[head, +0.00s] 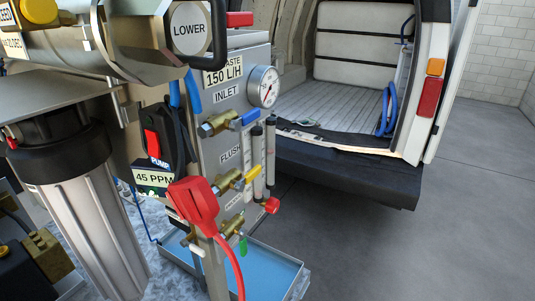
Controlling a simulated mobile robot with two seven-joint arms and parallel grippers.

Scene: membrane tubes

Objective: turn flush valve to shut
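The flush valve is a brass valve (227,183) on the grey panel, below the FLUSH label (231,155). Its yellow lever (251,176) points right and slightly up, roughly in line with the brass body. Above it is the inlet valve (216,125) with a blue lever (245,118) pointing right. Below it is a third brass valve (232,225) with a green lever (243,244) hanging down. A red plug-like part (196,201) with a red cable stands in front, left of the flush valve, and hides part of the panel. Neither of my grippers is in view.
Clear upright tubes (257,160) and a red knob (271,205) sit close right of the yellow lever. A gauge (263,86) is above. A blue tray (292,271) lies below. A grey filter housing (88,225) stands left. Floor (400,255) is free at right, before the van.

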